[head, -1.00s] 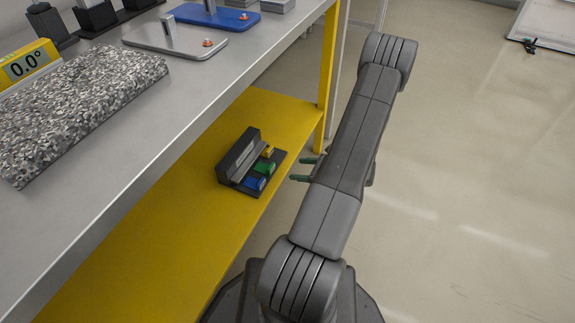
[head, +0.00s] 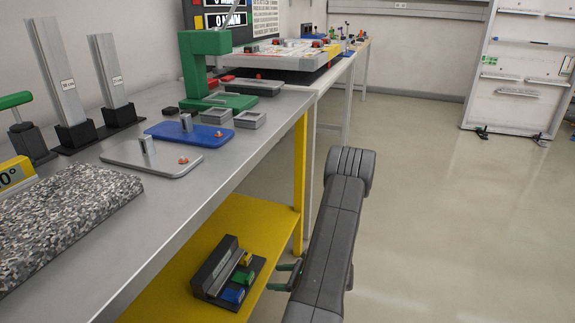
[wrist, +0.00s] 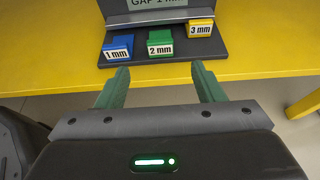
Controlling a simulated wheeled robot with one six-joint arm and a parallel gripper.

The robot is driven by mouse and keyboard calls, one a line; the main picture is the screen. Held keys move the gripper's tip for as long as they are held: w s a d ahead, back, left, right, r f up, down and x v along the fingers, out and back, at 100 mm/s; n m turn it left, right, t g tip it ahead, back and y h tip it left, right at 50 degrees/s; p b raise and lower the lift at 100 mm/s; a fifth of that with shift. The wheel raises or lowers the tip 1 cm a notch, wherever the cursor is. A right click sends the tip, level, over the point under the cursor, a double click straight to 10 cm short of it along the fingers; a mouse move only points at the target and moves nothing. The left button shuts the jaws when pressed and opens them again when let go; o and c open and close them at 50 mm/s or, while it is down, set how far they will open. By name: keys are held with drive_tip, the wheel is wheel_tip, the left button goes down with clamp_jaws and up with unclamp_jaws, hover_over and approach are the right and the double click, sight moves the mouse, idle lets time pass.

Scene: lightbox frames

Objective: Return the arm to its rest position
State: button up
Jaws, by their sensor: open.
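My gripper (wrist: 160,90) is open and empty in the wrist view, its two green fingers spread apart. The fingers point toward the dark gauge holder (wrist: 187,55), with a gap between them and it. In the head view my gripper's green fingers (head: 287,276) show to the left of my arm, just right of the gauge holder (head: 213,268). My grey arm (head: 335,235) extends up from the bottom of the head view, beside the bench.
The holder carries blue (wrist: 118,47), green (wrist: 160,43) and yellow (wrist: 201,28) blocks on the yellow lower shelf (head: 185,295). The grey bench top (head: 165,210) above bears a granite slab (head: 65,215) and several fixtures. Open floor (head: 430,230) lies to the right.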

sight(246, 274)
drive_tip(key=x, duration=0.4)
drive_tip(key=b+x, duration=0.1)
drive_tip(key=x, duration=0.3)
drive_tip(key=r+b+x, duration=0.1)
drive_tip(key=x, duration=0.3)
drive_tip(key=shift+a, duration=0.2)
drive_tip(key=shift+w+a, duration=0.25)
drive_tip(key=shift+a, duration=0.2)
